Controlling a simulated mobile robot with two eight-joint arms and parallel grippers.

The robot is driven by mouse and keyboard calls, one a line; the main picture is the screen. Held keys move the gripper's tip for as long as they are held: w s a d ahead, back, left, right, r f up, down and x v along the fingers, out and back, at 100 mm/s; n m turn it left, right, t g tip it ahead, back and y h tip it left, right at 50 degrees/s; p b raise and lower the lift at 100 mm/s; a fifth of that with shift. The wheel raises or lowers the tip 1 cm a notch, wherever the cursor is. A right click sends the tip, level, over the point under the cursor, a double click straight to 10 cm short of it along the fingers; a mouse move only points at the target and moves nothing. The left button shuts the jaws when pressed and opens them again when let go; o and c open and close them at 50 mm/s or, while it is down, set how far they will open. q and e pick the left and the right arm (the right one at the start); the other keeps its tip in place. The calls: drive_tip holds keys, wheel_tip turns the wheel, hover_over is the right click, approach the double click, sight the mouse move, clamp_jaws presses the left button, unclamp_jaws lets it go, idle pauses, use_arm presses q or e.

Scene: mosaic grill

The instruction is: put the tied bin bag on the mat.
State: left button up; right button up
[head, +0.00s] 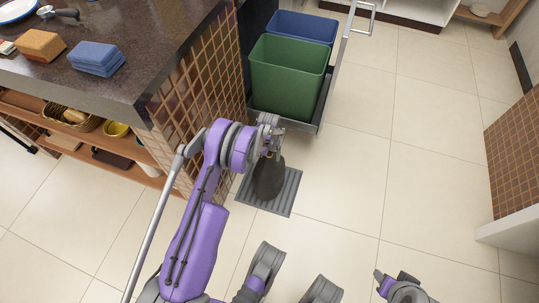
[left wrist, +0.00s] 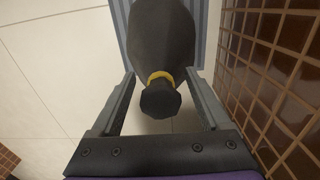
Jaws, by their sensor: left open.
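The tied bin bag (head: 268,178) is dark grey and stands upright on the grey ribbed mat (head: 284,204) on the floor. In the left wrist view the bag (left wrist: 163,35) shows its knotted top and yellow tie, with a strip of the mat (left wrist: 121,22) behind it. My left gripper (head: 269,147) is above the bag in the head view. In the left wrist view its two fingers (left wrist: 160,78) are open, one on each side of the bag's neck, with gaps between them and the neck.
A pulled-out drawer holds a green bin (head: 288,80) and a blue bin (head: 303,28) behind the mat. The floor to the right is clear.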

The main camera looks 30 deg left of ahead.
use_arm(q)
wheel_tip(320, 180, up, 12)
drive_tip(key=p, duration=0.3)
drive_tip(key=shift+r, duration=0.15)
drive_tip(key=s+d+r+t, duration=0.1)
drive_tip(key=s+d+r, duration=0.25)
drive_tip(key=r, duration=0.25)
drive_tip(key=s+d+r+m, duration=0.1)
drive_tip(key=s+d+r, duration=0.25)
drive_tip(key=r, duration=0.35)
drive_tip(key=s+d+r+t, duration=0.1)
drive_tip(key=s+d+r, duration=0.2)
drive_tip(key=s+r, duration=0.25)
drive_tip(key=s+d+r+t, duration=0.1)
drive_tip(key=s+d, duration=0.1)
drive_tip(key=s, duration=0.6)
drive_tip(key=s+d+r+m+t, duration=0.1)
drive_tip(key=s+d, duration=0.2)
drive_tip(key=s, duration=0.6)
drive_tip(key=shift+s+d+r+m, duration=0.15)
drive_tip(key=shift+s+r+m, duration=0.05)
drive_tip(key=shift+r+m, duration=0.15)
